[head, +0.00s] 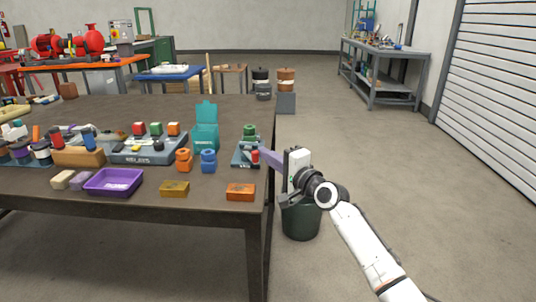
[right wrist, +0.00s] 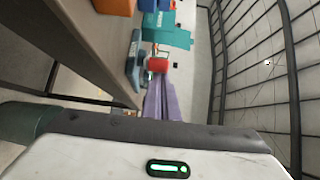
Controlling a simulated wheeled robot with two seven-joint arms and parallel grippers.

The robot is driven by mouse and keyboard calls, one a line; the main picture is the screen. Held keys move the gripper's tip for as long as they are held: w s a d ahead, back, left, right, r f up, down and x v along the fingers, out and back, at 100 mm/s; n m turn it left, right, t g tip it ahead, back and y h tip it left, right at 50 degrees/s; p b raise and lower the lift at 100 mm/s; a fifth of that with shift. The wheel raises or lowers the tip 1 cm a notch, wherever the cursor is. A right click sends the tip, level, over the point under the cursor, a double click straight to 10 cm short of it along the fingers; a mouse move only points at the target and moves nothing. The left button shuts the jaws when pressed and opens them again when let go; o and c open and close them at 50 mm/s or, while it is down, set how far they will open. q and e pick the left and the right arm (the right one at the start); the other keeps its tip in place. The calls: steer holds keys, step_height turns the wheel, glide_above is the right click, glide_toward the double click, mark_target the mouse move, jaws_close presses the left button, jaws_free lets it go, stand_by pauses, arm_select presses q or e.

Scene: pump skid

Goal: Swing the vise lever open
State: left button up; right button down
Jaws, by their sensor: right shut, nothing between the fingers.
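A small blue-grey vise base (head: 240,160) sits at the right edge of the dark table, with a green part (head: 249,130) on top. A red grip (head: 255,156), which looks like the end of the vise lever, stands at its right side. In the right wrist view the red grip (right wrist: 158,65) is just beyond my fingertips, beside the blue-grey base (right wrist: 135,62). My right gripper (head: 263,151) is shut and empty, its lavender fingers pointing left at the red grip. Whether they touch it I cannot tell. My left gripper is out of view.
A teal open-lidded box (head: 205,135), orange (head: 184,160) and blue (head: 208,160) parts stand left of the vise. An orange block (head: 240,192) lies in front. A dark bin (head: 301,220) stands on the floor beside the table. Floor to the right is open.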

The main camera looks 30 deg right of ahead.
mark_target(254, 156)
steer(key=shift+s+a+p, duration=0.1)
steer(key=shift+a+p, duration=0.2)
steer(key=shift+p, duration=0.15)
steer(key=shift+s+a+r+p, duration=0.1)
steer(key=shift+s+a+p, duration=0.05)
steer(key=shift+a+p, duration=1.15)
steer(key=shift+a, duration=0.45)
steer(key=shift+a+p, duration=0.1)
steer(key=shift+p, duration=0.2)
